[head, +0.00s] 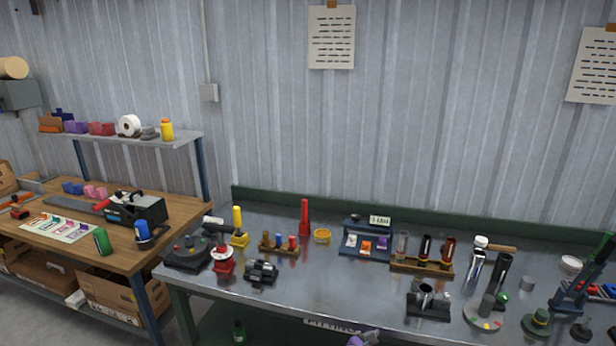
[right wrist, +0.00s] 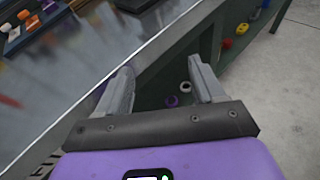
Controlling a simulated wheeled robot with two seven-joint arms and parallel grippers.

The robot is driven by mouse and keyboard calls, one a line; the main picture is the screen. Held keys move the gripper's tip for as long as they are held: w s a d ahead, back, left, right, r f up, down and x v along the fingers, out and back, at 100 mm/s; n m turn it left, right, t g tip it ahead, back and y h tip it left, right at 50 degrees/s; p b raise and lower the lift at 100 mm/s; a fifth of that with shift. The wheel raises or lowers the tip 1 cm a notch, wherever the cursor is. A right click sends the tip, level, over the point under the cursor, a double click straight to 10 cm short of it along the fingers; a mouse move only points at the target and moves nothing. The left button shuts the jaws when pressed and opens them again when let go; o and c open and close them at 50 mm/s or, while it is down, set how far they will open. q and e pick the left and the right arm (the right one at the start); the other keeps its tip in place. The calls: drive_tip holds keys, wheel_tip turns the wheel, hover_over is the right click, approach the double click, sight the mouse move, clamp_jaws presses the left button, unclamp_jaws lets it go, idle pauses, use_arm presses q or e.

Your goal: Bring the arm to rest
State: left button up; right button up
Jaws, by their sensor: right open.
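My right gripper (right wrist: 162,84) is open and empty in the right wrist view. Its two grey fingers stand wide apart in front of the purple body, close to the front edge of the grey metal bench (right wrist: 75,95). In the head view only a small purple and grey part of it (head: 364,339) shows at the bottom edge, in front of the bench (head: 330,290). My left gripper is in neither view.
The metal bench carries a dark fixture with tubes (head: 428,300), a rack of cylinders (head: 422,266), a hammer (head: 495,245) and a red stand (head: 222,262). A wooden bench (head: 180,215) stands at the left. Floor (right wrist: 290,90) is clear beyond the bench in the wrist view.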

drive_tip(key=s+f+m+g+y, duration=0.7)
drive_tip(key=s+f+m+g, duration=0.15)
drive_tip(key=s+f, duration=1.1)
drive_tip(key=s+a+r+m+y, duration=0.2)
drive_tip(key=s+a+m+y, duration=0.2)
drive_tip(key=s+m, duration=0.5)
drive_tip(key=s+a+r+m+y, duration=0.2)
drive_tip(key=s+a+m+y, duration=0.2)
drive_tip(key=s+a+m, duration=0.3)
drive_tip(key=shift+s+a+r+m+t+y, duration=0.15)
drive_tip(key=shift+s+a+m+t+y, duration=0.2)
drive_tip(key=shift+s+m, duration=0.75)
drive_tip(key=shift+w, duration=0.25)
